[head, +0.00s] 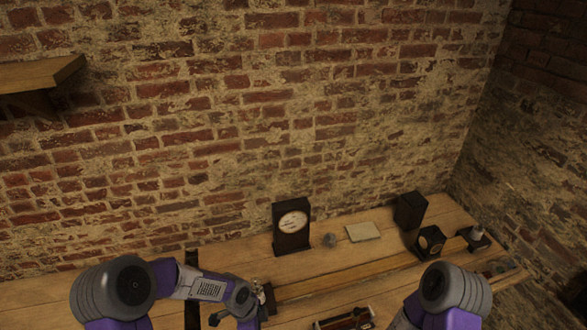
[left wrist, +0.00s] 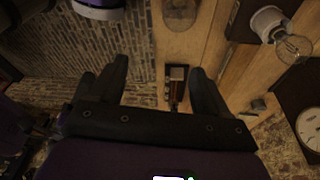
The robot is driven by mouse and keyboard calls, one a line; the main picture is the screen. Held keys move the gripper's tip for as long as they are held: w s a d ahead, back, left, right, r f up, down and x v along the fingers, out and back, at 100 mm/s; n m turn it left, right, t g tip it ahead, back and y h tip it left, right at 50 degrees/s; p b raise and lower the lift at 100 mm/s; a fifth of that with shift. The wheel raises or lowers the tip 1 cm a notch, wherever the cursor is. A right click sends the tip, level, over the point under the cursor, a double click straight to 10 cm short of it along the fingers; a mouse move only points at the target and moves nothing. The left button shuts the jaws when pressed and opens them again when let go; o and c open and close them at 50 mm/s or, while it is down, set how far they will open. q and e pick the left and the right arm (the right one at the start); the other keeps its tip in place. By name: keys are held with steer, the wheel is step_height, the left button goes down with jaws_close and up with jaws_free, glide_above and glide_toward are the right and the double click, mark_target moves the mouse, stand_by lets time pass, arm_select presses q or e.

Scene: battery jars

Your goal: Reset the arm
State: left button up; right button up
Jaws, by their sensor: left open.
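My left arm comes in from the lower left of the head view, and its wrist end with the dark left gripper (head: 264,298) is over the bench, partly hidden by the arm. In the left wrist view the two dark fingers of the left gripper (left wrist: 157,80) stand wide apart with nothing held between them. A small wooden piece with dark metal (left wrist: 177,85) shows beyond the gap, apart from the fingers. My right arm (head: 441,292) shows only its upper joint at the bottom of the head view. Its gripper is out of the picture.
A wooden bench (head: 340,268) runs along the brick wall. On it stand a dark dial case (head: 291,227), a pale flat block (head: 363,231), dark boxes (head: 410,210) and a bulb holder (head: 475,238). A glass bulb (left wrist: 293,48) appears right of the fingers. A shelf (head: 40,75) juts out upper left.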

arm_select(q)
steer(key=s+f+n+h, duration=0.1)
steer(key=s+f+n, duration=0.4)
steer(key=s+n, duration=0.4)
steer(key=s+f+n, duration=0.5)
steer(key=s+n, duration=0.2)
steer(key=n, duration=0.3)
step_height(320, 180, down, 19)
steer(key=t+b, duration=0.1)
steer(key=b, duration=1.8)
steer(key=shift+f+n, duration=0.2)
steer(key=shift+n, duration=0.1)
arm_select(e)
step_height(320, 180, down, 19)
steer(key=shift+s, duration=0.4)
